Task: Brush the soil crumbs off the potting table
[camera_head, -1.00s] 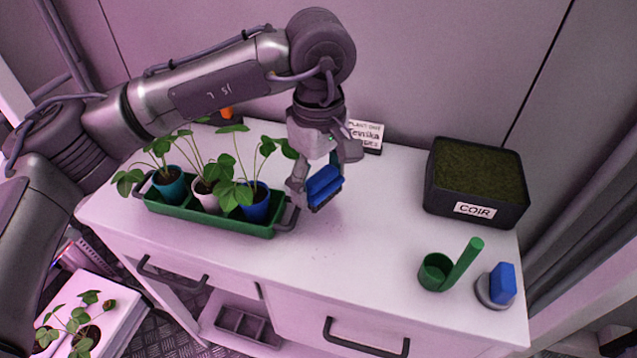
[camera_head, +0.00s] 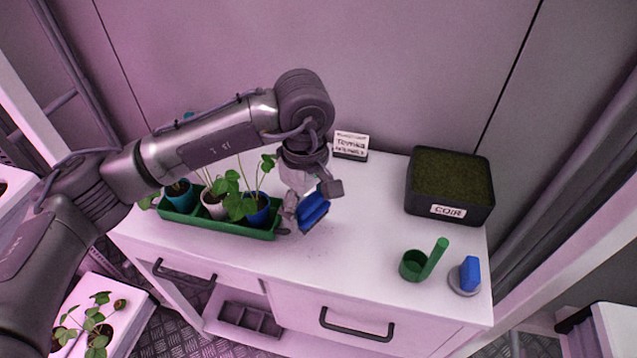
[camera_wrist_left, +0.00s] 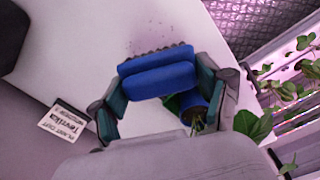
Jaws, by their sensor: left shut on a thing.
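My left gripper (camera_head: 312,209) is shut on a blue brush (camera_head: 314,213) just right of the green plant tray. In the left wrist view the blue brush (camera_wrist_left: 158,72) sits between the two fingers, its dark bristles toward the tabletop. Whether the bristles touch the table is hard to tell. Dark soil crumbs (camera_wrist_left: 147,47) lie on the white potting table (camera_head: 345,240) just beyond the bristles; in the head view they are faint specks in front of the brush. My right gripper does not show.
The green tray (camera_head: 225,226) holds several potted seedlings close left of the gripper. A name card (camera_head: 351,144) stands behind. A black coir box (camera_head: 449,211), green scoop (camera_head: 413,265) and blue-handled round tool (camera_head: 469,275) stand at the right. The table's front middle is free of objects.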

